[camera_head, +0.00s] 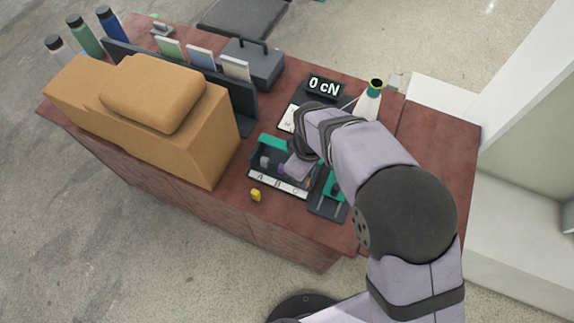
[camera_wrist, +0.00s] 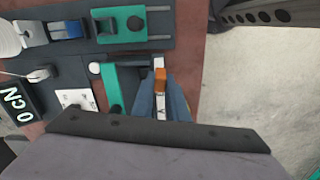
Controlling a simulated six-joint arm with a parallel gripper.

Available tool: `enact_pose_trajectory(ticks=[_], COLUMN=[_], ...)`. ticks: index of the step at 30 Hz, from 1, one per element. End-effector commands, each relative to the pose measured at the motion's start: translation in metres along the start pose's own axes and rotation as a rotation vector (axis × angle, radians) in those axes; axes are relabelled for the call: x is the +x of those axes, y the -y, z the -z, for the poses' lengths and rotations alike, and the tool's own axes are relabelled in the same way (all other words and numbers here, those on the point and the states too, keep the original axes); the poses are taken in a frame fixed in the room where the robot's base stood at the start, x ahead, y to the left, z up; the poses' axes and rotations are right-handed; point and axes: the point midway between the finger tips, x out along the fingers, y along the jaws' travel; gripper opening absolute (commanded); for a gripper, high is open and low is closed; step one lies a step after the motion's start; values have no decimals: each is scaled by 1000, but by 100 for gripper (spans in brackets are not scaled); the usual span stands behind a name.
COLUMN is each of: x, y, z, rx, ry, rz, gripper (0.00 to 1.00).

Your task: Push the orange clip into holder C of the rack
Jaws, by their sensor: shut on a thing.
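The orange clip (camera_wrist: 160,77) shows in the wrist view between the two fingers of my gripper (camera_wrist: 160,92), which is shut on it. A white strip with a dark mark lies below the clip in that picture. In the head view the rack (camera_head: 278,184) is a dark tray with a teal back and a white strip with letters along its front. My gripper (camera_head: 297,168) is over the rack's right part and hides it. Holder C and the clip cannot be made out clearly there, and I cannot tell whether the clip touches the holder.
A small yellow piece (camera_head: 255,195) lies in front of the rack. A dark fixture (camera_head: 328,205) stands right of it. Behind are a 0 cN display (camera_head: 324,86) and a white cone (camera_head: 369,100).

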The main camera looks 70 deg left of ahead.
Motion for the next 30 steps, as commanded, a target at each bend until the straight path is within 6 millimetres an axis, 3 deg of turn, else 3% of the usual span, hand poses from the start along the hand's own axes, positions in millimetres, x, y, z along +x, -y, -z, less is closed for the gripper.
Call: enact_pose_trajectory(ticks=[1, 3, 9, 22, 30], x=[-1, 5, -4, -4, 10], y=[-11, -17, -31, -33, -33], z=[3, 13, 29, 32, 32], rx=[-10, -43, -113, -198, -197], ry=[1, -1, -1, 0, 0], rz=[1, 0, -1, 1, 1], gripper=[0, 0, 0, 0, 0])
